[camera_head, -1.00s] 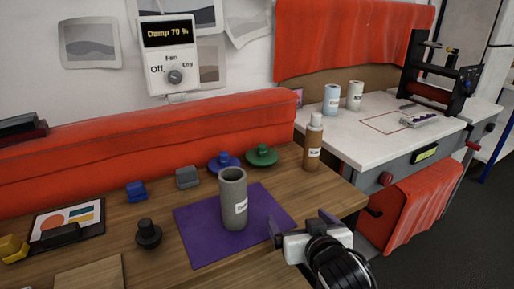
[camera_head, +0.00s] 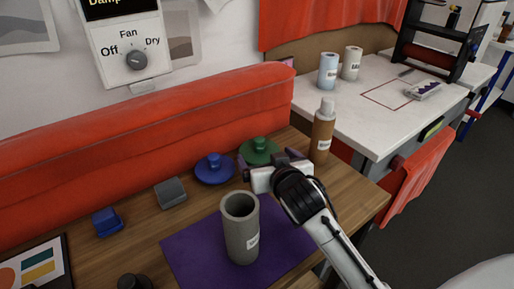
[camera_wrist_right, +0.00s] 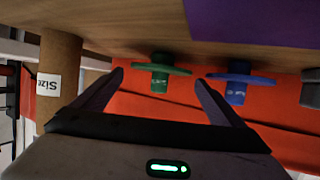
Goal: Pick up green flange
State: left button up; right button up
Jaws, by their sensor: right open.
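The green flange (camera_head: 258,147), a disc with a knob on top, sits on the wooden table near the red padded wall. It also shows in the right wrist view (camera_wrist_right: 158,70), upside down between the two fingers and a little beyond them. My right gripper (camera_head: 268,163) is open and empty, just in front of the flange in the head view, partly covering its near edge. I cannot tell whether the fingers touch it. My left gripper is not in view.
A blue flange (camera_head: 213,168) sits close to the left of the green one. A brown bottle (camera_head: 322,135) stands to the right. A grey cylinder (camera_head: 241,235) stands on a purple mat (camera_head: 191,250) in front. A grey block (camera_head: 171,193) lies farther left.

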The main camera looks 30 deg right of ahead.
aim_at(261, 151)
jog(key=x, duration=0.6)
jog(key=shift+w+r, duration=0.1)
jog(key=shift+w, duration=0.35)
jog(key=c, duration=0.7)
